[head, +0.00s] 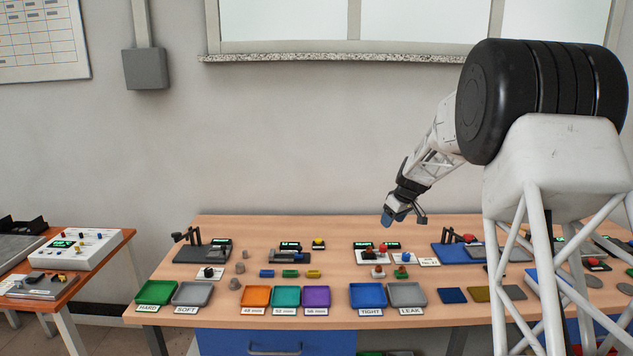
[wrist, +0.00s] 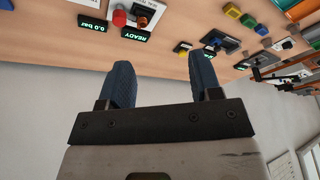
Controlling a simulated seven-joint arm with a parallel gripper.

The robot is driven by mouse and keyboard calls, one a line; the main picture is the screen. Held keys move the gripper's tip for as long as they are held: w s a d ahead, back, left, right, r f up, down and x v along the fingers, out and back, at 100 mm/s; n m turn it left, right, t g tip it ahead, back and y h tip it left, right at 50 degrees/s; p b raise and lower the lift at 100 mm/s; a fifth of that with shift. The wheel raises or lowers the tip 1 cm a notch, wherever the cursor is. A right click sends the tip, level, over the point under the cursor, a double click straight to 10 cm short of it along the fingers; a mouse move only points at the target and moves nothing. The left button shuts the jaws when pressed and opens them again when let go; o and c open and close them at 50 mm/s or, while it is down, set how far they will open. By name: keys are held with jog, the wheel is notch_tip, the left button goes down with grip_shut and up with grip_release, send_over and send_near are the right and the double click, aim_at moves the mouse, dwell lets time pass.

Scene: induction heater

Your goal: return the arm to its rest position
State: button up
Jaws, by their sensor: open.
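My gripper (head: 389,216) hangs in the air above the back part of the wooden bench (head: 330,314) in the head view, with my arm reaching in from the right. In the wrist view the two blue fingers of my gripper (wrist: 163,82) stand apart with nothing between them. The fingers are clear of the bench and touch nothing. No rest position is marked in either view.
Below my gripper are small devices with green displays (head: 390,246) and a red knob (head: 383,250). Coloured trays, such as the blue tray (head: 367,296), line the front edge. A side table (head: 100,272) stands left. The air around my gripper is free.

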jog(key=s+a+r+m, duration=0.15)
jog(key=s+r, duration=0.35)
jog(key=s, duration=0.6)
jog(key=s+a+r+m+h, duration=0.15)
jog(key=s+r, duration=0.25)
jog(key=s, duration=0.7)
jog(key=s+a+r+m, duration=0.1)
jog(key=s+a+r, duration=0.3)
jog(key=s, duration=0.6)
jog(key=s+f+m, duration=0.1)
jog(key=s+f, duration=0.1)
jog(key=s, duration=1.3)
jog(key=s+f+m+h, duration=0.1)
jog(key=s+f+m, duration=0.1)
jog(key=s, duration=1.4)
jog(key=shift+s+f+m, duration=0.15)
jog(key=shift+m, duration=0.15)
jog(key=shift+o, duration=0.2)
jog(key=shift+h, duration=0.25)
